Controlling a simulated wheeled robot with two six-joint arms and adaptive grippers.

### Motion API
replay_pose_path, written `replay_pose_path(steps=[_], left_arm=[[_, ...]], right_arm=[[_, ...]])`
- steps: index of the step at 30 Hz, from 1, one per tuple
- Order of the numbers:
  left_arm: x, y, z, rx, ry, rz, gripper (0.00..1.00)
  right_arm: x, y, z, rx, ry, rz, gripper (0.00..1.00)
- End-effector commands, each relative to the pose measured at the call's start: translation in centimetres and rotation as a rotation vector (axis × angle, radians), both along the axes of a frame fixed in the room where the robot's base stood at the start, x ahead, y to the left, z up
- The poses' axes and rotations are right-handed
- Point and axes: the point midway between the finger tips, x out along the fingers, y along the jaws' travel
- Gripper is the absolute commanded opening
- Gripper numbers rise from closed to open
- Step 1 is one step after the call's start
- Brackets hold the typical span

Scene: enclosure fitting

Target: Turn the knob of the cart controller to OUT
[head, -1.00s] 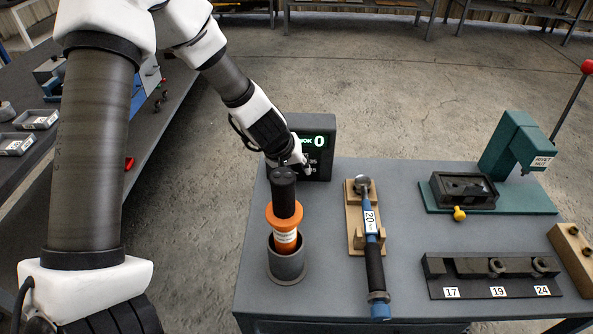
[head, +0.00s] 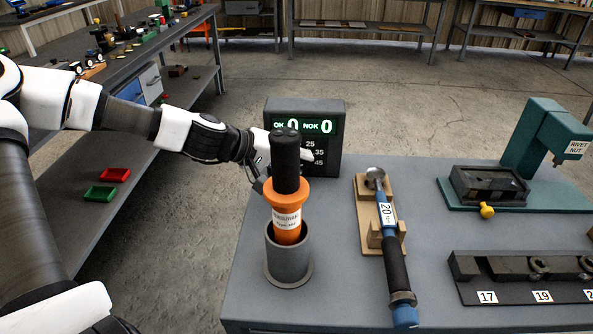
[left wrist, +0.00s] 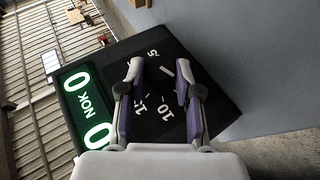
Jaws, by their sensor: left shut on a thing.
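The cart controller is a dark box (head: 333,114) with a green lit display reading OK 0 and NOK 0, at the back left corner of the cart. Its numbered face also shows in the left wrist view (left wrist: 202,92). My left gripper (head: 303,155) is at the controller's front face. In the left wrist view its two purple-sided fingers (left wrist: 158,74) are over the dial, shut on the knob. The knob is dark and hard to pick out; a short white mark shows between the fingertips. I cannot read an OUT label. My right gripper is not in view.
An orange tool with a black grip (head: 287,220) stands in a grey cup (head: 289,264) in front of the controller. A torque wrench (head: 391,245) lies on a wooden cradle (head: 366,209). A green rivet nut press (head: 535,138) and a socket rack (head: 510,294) are to the right.

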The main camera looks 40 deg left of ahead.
Motion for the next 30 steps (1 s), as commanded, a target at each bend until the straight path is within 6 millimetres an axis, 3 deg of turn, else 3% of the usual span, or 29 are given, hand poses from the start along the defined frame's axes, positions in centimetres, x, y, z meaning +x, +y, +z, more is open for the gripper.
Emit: replay_pose_path(steps=[3, 17, 18, 20, 30], left_arm=[[0.01, 0.08, -0.27, -0.026, -0.016, 0.002, 0.0], [0.03, 0.11, -0.02, -0.041, -0.025, 0.002, 0.0], [0.04, 0.12, -0.02, -0.041, -0.025, 0.003, 0.37], [0.03, 0.11, -0.02, -0.041, -0.025, 0.002, 0.58], [0.0, 0.06, -0.02, -0.04, -0.024, 0.001, 0.59]], right_arm=[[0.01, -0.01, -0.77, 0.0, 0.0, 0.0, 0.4], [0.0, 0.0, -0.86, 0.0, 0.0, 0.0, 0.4], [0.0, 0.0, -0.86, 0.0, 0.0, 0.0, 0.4], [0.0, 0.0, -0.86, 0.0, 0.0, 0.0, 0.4], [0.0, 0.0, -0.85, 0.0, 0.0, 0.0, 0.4]])
